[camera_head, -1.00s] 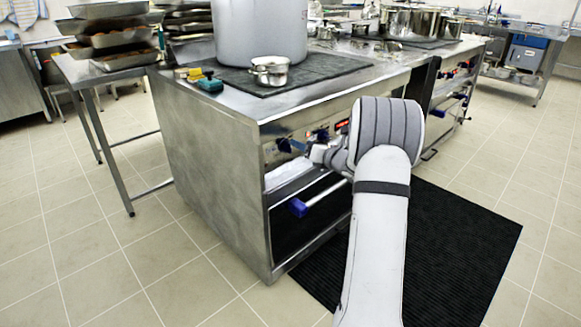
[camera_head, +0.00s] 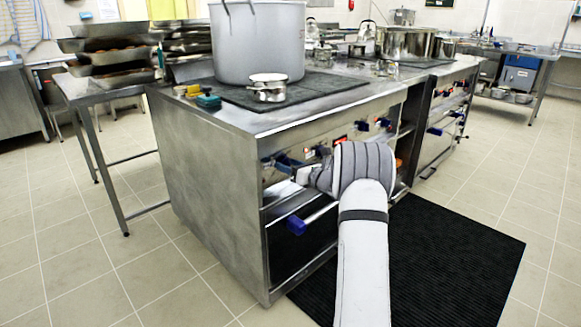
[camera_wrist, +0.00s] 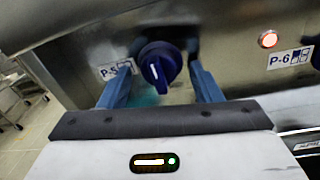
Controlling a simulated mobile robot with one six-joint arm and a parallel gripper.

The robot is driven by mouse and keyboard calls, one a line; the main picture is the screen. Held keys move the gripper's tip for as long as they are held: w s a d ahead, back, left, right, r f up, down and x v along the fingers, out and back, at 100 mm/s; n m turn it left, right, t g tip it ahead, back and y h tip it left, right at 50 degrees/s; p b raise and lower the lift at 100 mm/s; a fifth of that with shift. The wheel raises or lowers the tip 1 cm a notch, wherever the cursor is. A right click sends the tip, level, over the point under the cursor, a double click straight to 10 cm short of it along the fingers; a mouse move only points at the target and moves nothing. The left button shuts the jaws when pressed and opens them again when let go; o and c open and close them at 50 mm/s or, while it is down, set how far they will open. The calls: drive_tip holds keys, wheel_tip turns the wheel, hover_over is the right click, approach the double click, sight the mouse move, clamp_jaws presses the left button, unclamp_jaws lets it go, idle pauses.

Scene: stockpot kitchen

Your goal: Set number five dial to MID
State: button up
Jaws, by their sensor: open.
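The number five dial (camera_wrist: 159,66) is a dark blue knob with a white pointer mark, on the steel front panel beside the P-5 label (camera_wrist: 117,69) in the wrist view. The pointer mark looks close to upright in that view, slightly tilted. My gripper (camera_wrist: 160,80) is open, with one blue finger on each side of the dial and a visible gap to it. I cannot tell how deep the fingers reach. In the head view my gripper (camera_head: 290,166) is at the left end of the stove's front panel, and my arm hides part of the panel.
A lit red lamp (camera_wrist: 267,39) and the P-6 label (camera_wrist: 290,58) are to the right. A black mat (camera_head: 455,250) covers the floor in front.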

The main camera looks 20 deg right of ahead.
drive_tip(key=shift+c, duration=0.5)
drive_tip(key=c, duration=0.9)
